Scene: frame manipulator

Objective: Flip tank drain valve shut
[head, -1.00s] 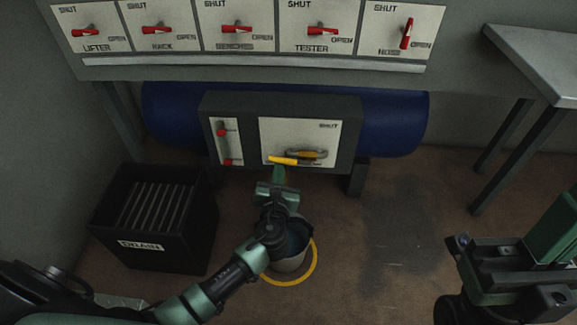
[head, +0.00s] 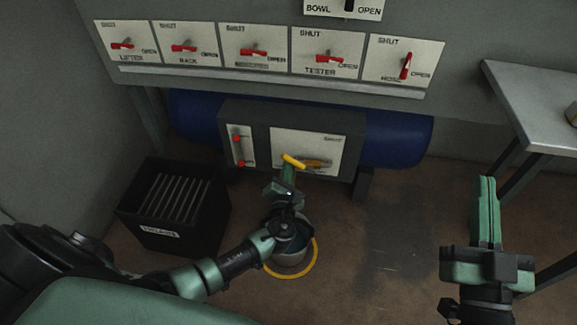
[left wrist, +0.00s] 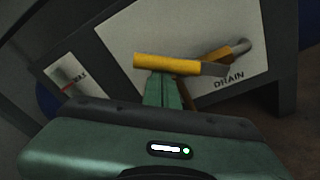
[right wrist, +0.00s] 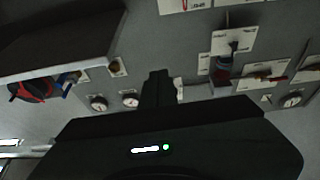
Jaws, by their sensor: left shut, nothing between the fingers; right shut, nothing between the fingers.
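The drain valve has a yellow lever handle (head: 294,161) on a white panel (head: 328,138) marked SHUT at the top right, low on the front of the blue tank (head: 398,140). In the left wrist view the yellow handle (left wrist: 168,62) lies across the tips of my shut left gripper (left wrist: 160,88), with the valve's body and pipe (left wrist: 225,55) beside it, above the word DRAIN. In the head view my left gripper (head: 288,174) is just below the handle; whether it touches cannot be told. My right gripper (head: 486,182) is shut and empty at the right, far from the valve.
A bucket (head: 292,250) stands inside a yellow floor ring (head: 314,262) under the valve. A black crate (head: 215,215) is at the left. A row of red-handled valves (head: 325,58) runs above. A grey table (head: 535,90) is at the right.

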